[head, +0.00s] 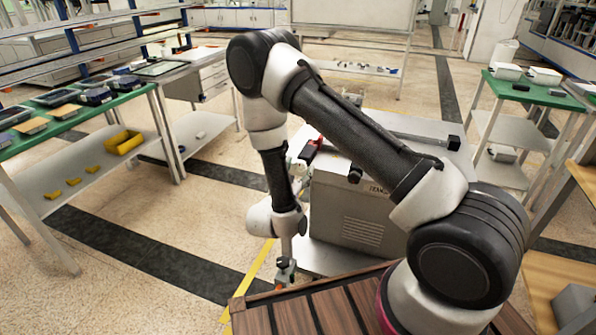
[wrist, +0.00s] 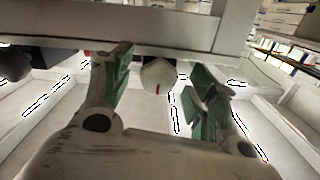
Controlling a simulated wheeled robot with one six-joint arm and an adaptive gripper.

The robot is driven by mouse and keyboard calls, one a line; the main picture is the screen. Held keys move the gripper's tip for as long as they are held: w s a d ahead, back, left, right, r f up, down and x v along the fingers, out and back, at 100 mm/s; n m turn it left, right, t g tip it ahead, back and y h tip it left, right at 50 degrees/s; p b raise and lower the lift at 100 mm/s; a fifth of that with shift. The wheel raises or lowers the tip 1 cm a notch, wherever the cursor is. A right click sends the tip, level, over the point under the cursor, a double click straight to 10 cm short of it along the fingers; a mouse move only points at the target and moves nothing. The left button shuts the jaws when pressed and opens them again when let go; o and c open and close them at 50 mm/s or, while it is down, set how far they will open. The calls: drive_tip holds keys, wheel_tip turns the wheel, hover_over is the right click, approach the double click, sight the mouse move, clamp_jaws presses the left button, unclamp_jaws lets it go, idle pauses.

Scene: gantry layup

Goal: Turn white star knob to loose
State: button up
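The white star knob (wrist: 158,74) shows in the wrist view, just above the middle, below a pale horizontal beam. It has a short red mark on its lower face. My gripper (wrist: 161,70) is open, its two green-padded fingers on either side of the knob in the picture. A narrow gap shows on each side, so the fingers do not appear to press on it. I cannot tell how deep the knob sits between them. In the head view my arm bends down beside the grey machine (head: 362,228); I cannot make out the knob there.
In the wrist view a dark round knob (wrist: 14,64) is at far left and a small red part (wrist: 87,54) is left of my gripper. The pale beam (wrist: 180,52) crosses above the fingers. A green-topped bench (head: 75,122) stands at left in the head view, with open floor before it.

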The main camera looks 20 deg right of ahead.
drive_tip(key=v, duration=1.2)
idle(0.3)
